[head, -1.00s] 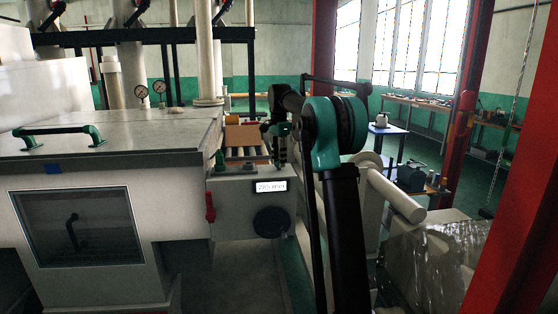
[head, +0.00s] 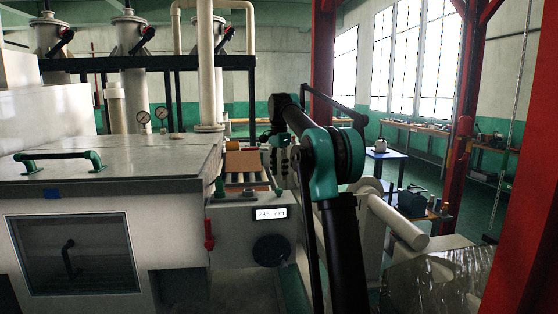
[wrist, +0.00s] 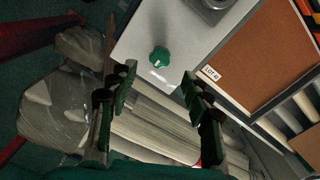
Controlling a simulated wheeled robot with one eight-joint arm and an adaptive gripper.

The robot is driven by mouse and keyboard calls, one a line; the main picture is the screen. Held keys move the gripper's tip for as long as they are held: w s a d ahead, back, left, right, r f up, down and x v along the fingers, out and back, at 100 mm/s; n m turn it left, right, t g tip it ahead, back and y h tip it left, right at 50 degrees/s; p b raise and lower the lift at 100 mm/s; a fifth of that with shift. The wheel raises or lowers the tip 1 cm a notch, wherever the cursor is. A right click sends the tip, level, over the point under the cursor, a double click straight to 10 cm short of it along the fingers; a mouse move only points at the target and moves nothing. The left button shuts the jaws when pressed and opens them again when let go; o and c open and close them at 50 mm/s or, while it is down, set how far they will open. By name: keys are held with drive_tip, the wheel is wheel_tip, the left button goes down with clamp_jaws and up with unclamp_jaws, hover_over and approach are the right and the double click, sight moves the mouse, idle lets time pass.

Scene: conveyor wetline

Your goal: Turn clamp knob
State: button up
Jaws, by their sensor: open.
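A green lobed clamp knob (wrist: 160,56) sits on a light grey panel in the wrist view, beyond the gap between my fingertips. My gripper (wrist: 157,80) is open and empty, with one dark green finger on each side of the picture; the fingers are apart from the knob. In the head view my gripper (head: 281,158) shows small and dark beside the roller bed, partly covered by my arm. I cannot make out this knob surely in the head view.
A brown board (wrist: 260,58) with a "LOT 4" label lies right of the knob, beside pale rollers (wrist: 285,122). In the head view, a grey machine with a hatch (head: 75,255) fills the left. A pale roll (head: 395,218) is right of my arm.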

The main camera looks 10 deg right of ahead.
sight(279, 189)
drive_tip(key=shift+r, duration=2.95)
